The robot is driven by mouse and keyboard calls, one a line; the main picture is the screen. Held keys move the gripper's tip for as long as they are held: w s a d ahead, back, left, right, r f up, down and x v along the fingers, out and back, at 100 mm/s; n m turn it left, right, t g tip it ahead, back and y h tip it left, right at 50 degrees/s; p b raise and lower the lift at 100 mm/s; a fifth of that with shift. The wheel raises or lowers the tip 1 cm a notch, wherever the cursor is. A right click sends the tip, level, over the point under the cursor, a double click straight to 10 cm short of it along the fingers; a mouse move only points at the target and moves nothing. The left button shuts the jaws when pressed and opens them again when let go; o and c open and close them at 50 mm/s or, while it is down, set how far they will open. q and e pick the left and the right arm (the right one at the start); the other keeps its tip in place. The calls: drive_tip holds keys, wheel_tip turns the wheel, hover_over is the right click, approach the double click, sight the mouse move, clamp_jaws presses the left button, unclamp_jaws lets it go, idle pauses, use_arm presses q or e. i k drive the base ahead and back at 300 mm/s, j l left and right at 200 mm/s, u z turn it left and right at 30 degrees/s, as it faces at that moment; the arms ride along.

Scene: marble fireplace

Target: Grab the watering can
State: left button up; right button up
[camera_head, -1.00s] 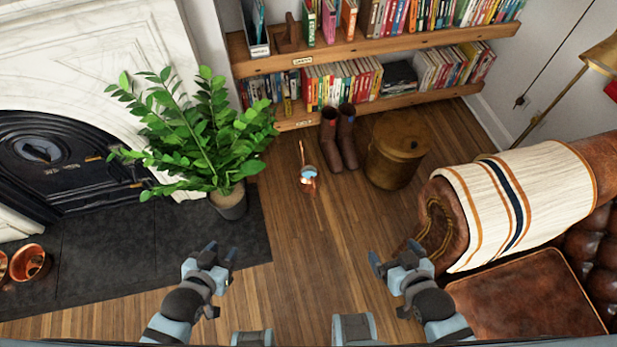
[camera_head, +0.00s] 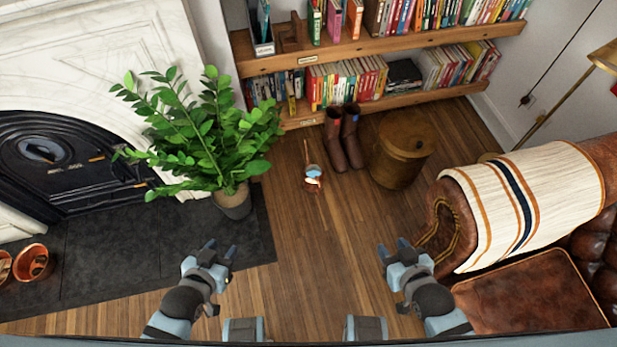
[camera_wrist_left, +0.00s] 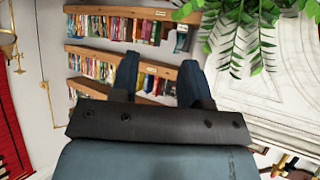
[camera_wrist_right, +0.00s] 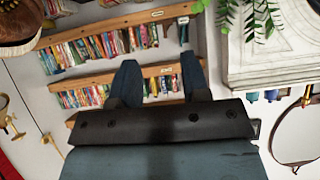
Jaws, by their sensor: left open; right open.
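The can is not visible in either wrist view.
A potted plant (camera_head: 234,205) stands on the dark hearth at left. A leather sofa (camera_head: 525,290) is at right. The floor between my grippers and the can is clear.

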sight(314, 175)
drive_tip(key=i+j+u, duration=0.1)
drive_tip(key=j, duration=0.3)
drive_tip(key=i+j+u, duration=0.1)
drive_tip(key=i+j, duration=0.45)
drive_tip(key=j, duration=0.25)
drive_tip(key=i+j+u, duration=0.15)
drive_tip(key=j, duration=0.25)
drive_tip(key=i, duration=0.05)
